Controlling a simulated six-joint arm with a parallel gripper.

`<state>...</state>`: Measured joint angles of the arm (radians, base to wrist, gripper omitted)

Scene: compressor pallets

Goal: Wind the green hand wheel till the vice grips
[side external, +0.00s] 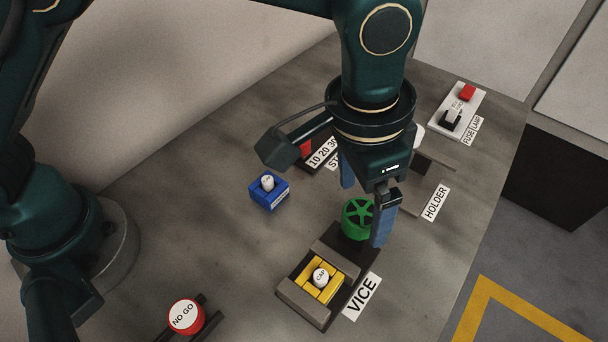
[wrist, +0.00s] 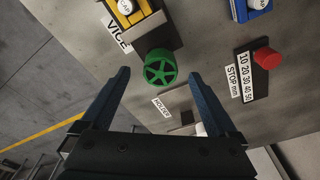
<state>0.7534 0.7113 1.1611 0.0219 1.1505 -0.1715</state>
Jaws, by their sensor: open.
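The green hand wheel (side external: 357,218) is a spoked wheel on the end of the vice (side external: 297,298). In the wrist view the wheel (wrist: 160,68) lies ahead of my fingertips, between their lines. The vice has grey jaws with a yellow block (side external: 307,287) between them, and a white cap sits in the block. I cannot tell whether the jaws touch the block. My gripper (side external: 364,205) is open, with its blue fingers wide apart. In the side view one finger overlaps the wheel's right edge. My gripper (wrist: 160,85) holds nothing, and no contact with the wheel shows.
A blue block with a white cap (side external: 269,191) stands left of my gripper. The holder label (side external: 435,202) and fuse lamp panel (side external: 459,111) are to the right. The numbered stop (wrist: 246,75) is beside the wheel.

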